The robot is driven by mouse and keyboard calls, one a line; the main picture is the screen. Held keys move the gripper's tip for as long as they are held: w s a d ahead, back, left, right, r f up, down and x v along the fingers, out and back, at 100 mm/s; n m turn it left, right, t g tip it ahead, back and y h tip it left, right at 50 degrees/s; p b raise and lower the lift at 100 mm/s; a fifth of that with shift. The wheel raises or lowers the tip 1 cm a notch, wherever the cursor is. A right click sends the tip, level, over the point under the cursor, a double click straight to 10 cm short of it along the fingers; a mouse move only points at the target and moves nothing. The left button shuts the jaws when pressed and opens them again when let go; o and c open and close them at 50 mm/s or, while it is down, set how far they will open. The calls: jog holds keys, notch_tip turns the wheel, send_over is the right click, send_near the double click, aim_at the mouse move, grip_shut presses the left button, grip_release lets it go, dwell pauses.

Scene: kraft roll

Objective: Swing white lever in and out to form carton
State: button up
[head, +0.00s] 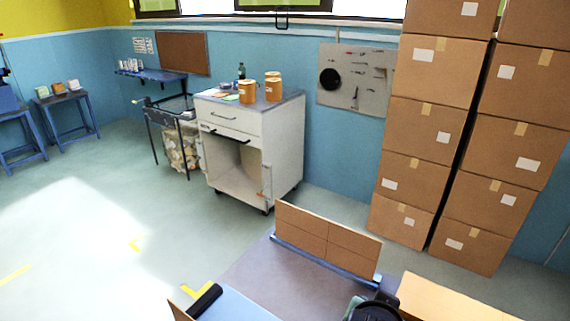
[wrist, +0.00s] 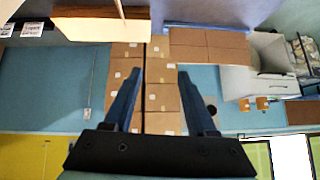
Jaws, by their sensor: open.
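I cannot make out a white lever in either view. A flat brown cardboard panel (head: 325,243) with crease lines stands upright in a blue rail on the grey worktop (head: 262,272) in the head view. The same panel appears to show in the wrist view (wrist: 210,48), right of the box stacks. My gripper (wrist: 159,80) is open and empty in the wrist view, its two dark blue fingers apart, touching nothing. A tan cardboard piece (wrist: 88,30) lies to its upper left. In the head view my gripper cannot be made out.
Tall stacks of boxes (head: 430,130) stand at the right. A white cabinet (head: 275,140) with jars stands against the blue wall. Open floor (head: 90,215) lies to the left.

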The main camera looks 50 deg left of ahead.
jog(key=s+a+f+g+h, duration=0.1)
jog(key=s+a+f+g, duration=0.1)
jog(key=s+f, duration=0.3)
jog(key=s+a+f+n+g+h, duration=0.1)
jog(key=s+f+g, duration=0.2)
jog(key=s+f, duration=0.2)
jog(key=s+a+f+n+g, duration=0.1)
jog(key=s+a+f+g, duration=0.1)
jog(key=s+f, duration=0.3)
jog(key=shift+s+a+f+g+h, duration=0.15)
jog(key=shift+s+g, duration=0.1)
jog(key=shift+s, duration=0.25)
jog(key=shift+s+a+f+g+h, duration=0.1)
jog(key=shift+s+g, duration=0.1)
jog(key=shift+s, duration=0.3)
jog(key=shift+s+a+f+g+h, duration=0.15)
jog(key=shift+s+g, duration=0.1)
jog(key=shift+s, duration=0.25)
notch_tip(320, 180, down, 11)
jog(key=shift+d+f, duration=0.1)
jog(key=shift+f, duration=0.7)
jog(key=shift+c, duration=0.2)
grip_shut()
